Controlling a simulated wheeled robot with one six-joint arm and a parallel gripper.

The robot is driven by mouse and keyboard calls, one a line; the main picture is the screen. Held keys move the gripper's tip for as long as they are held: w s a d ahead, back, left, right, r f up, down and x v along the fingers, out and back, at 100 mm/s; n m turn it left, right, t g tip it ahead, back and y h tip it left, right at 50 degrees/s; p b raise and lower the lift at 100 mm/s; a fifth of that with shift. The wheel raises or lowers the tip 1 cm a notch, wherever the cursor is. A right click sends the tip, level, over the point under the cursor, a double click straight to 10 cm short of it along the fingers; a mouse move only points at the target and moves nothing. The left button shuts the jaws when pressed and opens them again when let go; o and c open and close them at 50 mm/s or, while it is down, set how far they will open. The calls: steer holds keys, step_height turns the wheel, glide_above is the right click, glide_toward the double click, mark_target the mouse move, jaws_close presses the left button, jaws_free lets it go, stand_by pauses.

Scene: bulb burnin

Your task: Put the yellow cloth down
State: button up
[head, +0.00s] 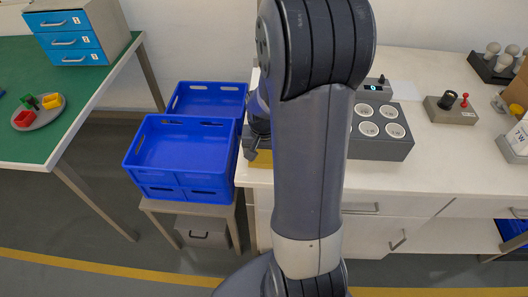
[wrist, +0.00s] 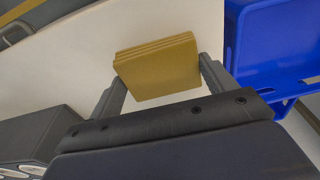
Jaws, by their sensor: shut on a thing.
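The yellow cloth (wrist: 158,72) is a folded, layered mustard-coloured pad in the wrist view. My gripper (wrist: 160,78) has one finger on each side of it and is shut on it. In the head view, a small part of the cloth (head: 261,160) shows under my gripper (head: 256,150), at the left end of the white bench (head: 300,182). My arm hides the rest. I cannot tell whether the cloth touches the bench top.
Blue crates (head: 178,150) stand just left of the bench. A grey socket block (head: 395,147) stands right of my arm. Farther right are a grey switch box (head: 450,112) and a bulb tray (head: 493,70). A green table (head: 75,95) is at the left.

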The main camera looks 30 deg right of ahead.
mark_target(264, 160)
steer(key=shift+f, duration=0.1)
steer(key=o, duration=0.9)
steer(key=r, duration=0.4)
steer(key=s+r, duration=0.1)
steer(key=r, duration=0.3)
steer(key=r+p, duration=0.1)
steer(key=r, duration=0.3)
steer(key=shift+s+a+r, duration=0.1)
steer(key=shift+s+a, duration=0.05)
steer(key=shift+a, duration=0.25)
